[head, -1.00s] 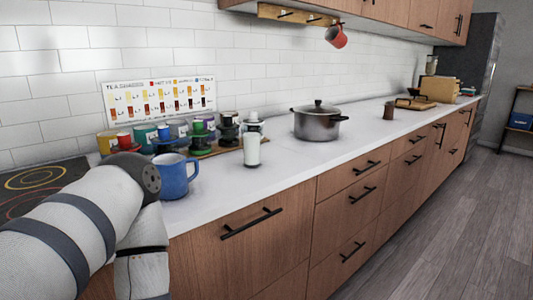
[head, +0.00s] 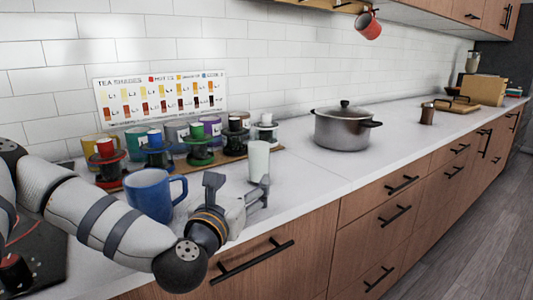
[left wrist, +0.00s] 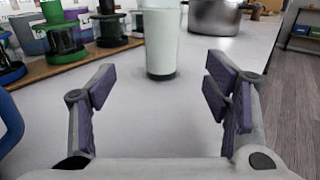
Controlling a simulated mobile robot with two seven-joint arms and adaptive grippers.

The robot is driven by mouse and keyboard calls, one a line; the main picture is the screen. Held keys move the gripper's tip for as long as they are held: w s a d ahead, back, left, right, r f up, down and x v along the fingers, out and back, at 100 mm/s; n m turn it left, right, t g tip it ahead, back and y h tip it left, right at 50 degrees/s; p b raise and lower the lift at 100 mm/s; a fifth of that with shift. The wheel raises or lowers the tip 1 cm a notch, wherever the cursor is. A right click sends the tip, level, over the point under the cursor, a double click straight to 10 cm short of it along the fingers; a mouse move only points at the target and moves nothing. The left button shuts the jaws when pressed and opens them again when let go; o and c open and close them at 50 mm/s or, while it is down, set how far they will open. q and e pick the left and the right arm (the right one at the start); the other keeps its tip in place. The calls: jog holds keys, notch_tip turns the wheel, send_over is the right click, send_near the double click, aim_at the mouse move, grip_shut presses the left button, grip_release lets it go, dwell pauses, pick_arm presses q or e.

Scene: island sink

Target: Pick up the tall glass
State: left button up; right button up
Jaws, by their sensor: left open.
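The tall glass (head: 258,161) is pale, whitish and upright on the white counter, in front of the wooden board. It also shows in the left wrist view (left wrist: 161,45), beyond the fingertips and roughly centred between them; its top is cut off there. My left gripper (head: 240,190) is open and empty, low over the counter, just short of the glass on its near side. In the left wrist view its two fingers (left wrist: 163,85) stand wide apart with bare counter between them. My right gripper is not in view.
A blue mug (head: 149,194) stands close beside my left arm. Behind are several coloured cups and stands on a wooden board (head: 226,158). A lidded pot (head: 343,129) stands to the right of the glass. The counter (head: 310,174) between glass and pot is clear.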

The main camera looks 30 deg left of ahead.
aim_at(255, 157)
pick_arm(q)
jog(key=x, duration=1.1)
jog(key=shift+w+r, duration=0.15)
jog(key=shift+w, duration=0.3)
jog(key=shift+r, duration=0.1)
jog(key=c, duration=1.4)
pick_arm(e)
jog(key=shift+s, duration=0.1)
pick_arm(q)
jog(key=shift+r, duration=0.15)
jog(key=shift+r, duration=0.95)
jog(key=shift+s+d+r+p, duration=0.55)
jog(key=shift+s+d+r, duration=0.4)
jog(key=shift+s+r, duration=1.05)
jog(key=shift+s+d+r+p, duration=0.55)
jog(key=shift+s+d+r, duration=0.35)
jog(key=shift+s+r, duration=1.05)
jog(key=shift+s+d+r+p, duration=0.55)
jog(key=shift+s+d+r, duration=0.65)
jog(key=shift+s, duration=1.25)
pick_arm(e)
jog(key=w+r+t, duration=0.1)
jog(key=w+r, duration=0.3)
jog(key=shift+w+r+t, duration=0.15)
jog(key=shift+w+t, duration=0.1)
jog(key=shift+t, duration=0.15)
